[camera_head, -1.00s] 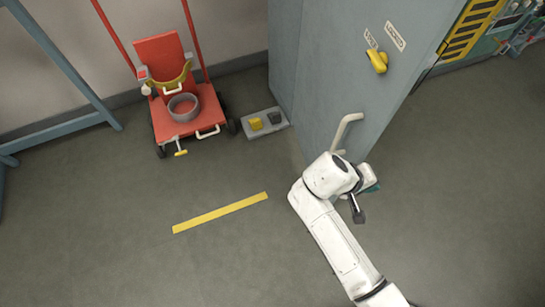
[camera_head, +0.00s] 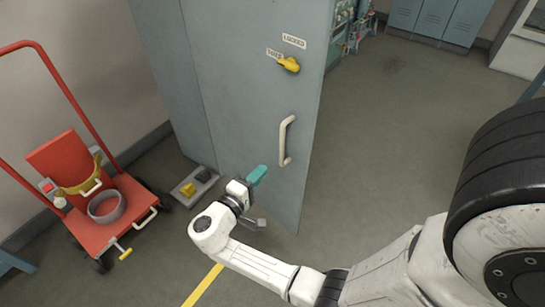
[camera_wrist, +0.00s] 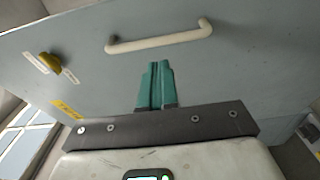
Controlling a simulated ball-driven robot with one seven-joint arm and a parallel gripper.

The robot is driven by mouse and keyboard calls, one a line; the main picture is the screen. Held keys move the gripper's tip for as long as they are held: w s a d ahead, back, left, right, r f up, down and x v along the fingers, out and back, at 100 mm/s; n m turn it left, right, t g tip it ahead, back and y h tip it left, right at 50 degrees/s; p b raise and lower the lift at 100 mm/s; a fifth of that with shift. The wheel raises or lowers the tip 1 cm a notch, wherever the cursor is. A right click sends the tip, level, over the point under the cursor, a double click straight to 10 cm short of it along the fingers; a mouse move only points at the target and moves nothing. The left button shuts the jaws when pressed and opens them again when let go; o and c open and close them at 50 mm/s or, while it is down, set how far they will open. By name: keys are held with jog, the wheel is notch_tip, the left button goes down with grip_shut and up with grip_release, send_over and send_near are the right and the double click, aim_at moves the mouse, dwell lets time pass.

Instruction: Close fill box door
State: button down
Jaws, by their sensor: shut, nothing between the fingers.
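The fill box door (camera_head: 250,110) is a tall grey-blue panel in the middle of the head view. It carries a cream bar handle (camera_head: 286,140) and, higher up, a yellow latch knob (camera_head: 288,64) beside two small white labels, one reading "LOCKED". In the wrist view the handle (camera_wrist: 160,37) lies beyond my fingertips and the yellow knob (camera_wrist: 50,62) is at the left. My gripper (camera_head: 257,175), with teal fingers, is shut and empty, low in front of the door and below-left of the handle. The fingers (camera_wrist: 156,85) point at the door face; whether they touch it I cannot tell.
A red cart (camera_head: 110,215) with a grey ring on it stands at the left. A small grey pedal block (camera_head: 194,186) with yellow and black pedals sits by the box base. A yellow floor stripe (camera_head: 203,285) lies in front. Open floor (camera_head: 390,150) spreads right of the door.

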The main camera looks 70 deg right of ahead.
jog(key=x, duration=0.8)
jog(key=shift+s+d, duration=0.1)
